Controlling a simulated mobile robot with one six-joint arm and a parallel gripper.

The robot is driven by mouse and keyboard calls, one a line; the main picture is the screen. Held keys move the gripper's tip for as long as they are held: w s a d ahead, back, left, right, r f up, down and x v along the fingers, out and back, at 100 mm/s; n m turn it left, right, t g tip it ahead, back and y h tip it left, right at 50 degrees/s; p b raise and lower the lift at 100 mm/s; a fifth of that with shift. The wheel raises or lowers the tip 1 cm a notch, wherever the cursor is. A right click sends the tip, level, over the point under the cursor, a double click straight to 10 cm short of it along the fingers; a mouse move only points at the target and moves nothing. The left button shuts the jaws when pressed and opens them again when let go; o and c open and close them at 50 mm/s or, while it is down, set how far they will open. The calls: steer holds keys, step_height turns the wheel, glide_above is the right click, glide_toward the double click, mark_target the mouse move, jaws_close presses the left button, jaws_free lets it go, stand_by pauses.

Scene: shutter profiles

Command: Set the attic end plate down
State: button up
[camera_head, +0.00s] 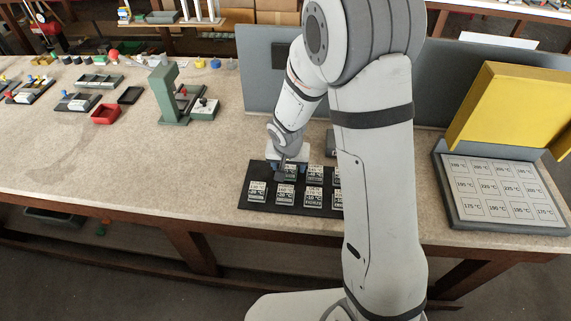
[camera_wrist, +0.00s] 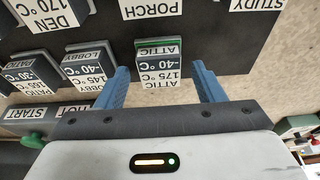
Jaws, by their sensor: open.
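The attic end plate (camera_wrist: 158,62) is a small dark block with a white ATTIC label, a -40 °C marking and a green edge. It rests on the dark board (camera_wrist: 215,50), beside a printed label reading ATTIC 175 °C. My gripper (camera_wrist: 163,86) is open, with one blue finger on each side of the plate and a visible gap to both. In the head view, my gripper (camera_head: 288,158) is low over the back row of the board (camera_head: 245,204). My arm hides the board's right end.
Lobby (camera_wrist: 88,66) and patio (camera_wrist: 35,70) plates stand to the left in the wrist view. A grey tray of temperature cards (camera_head: 448,215) with a yellow cover (camera_head: 505,110) stands right. A green stand (camera_head: 165,95) is left; the table between it and the board is clear.

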steer(key=d+v, duration=0.1)
steer(key=v, duration=1.1)
steer(key=s+d+r+n, duration=0.1)
steer(key=s+d+r, duration=0.3)
steer(key=s, duration=0.5)
steer(key=s+d+r+n, duration=0.1)
steer(key=s+d+r, duration=0.4)
steer(key=s, duration=0.4)
steer(key=shift+s+d+r+y+b, duration=0.2)
steer(key=shift+s+r+y+b, duration=0.15)
steer(key=shift+r, duration=0.35)
